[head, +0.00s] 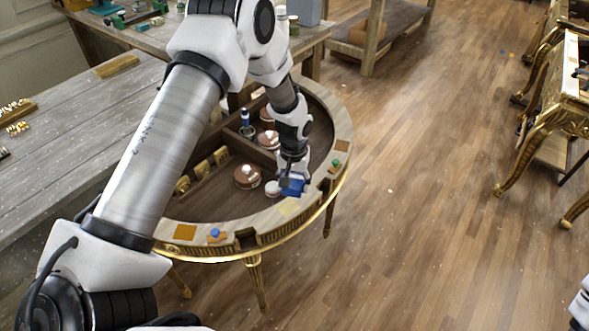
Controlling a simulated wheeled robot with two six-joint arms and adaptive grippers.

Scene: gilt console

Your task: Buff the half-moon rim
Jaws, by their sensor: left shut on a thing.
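The half-moon console (262,238) stands in the middle of the head view, with a pale, curved top rim and a gilt band along its outer edge. My left gripper (291,180) points down over the front right part of the rim. It is shut on a small blue block (293,187). I cannot tell whether the block touches the rim. A pale yellow patch (289,207) lies on the rim just below it. My left arm hides the left part of the console. My right gripper is out of view.
Inside the console are round brown pots (247,177), a blue-and-white bottle (246,122) and gilt pieces (201,168). An orange square (185,232), a small blue-topped piece (215,235) and a green piece (335,167) sit on the rim.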

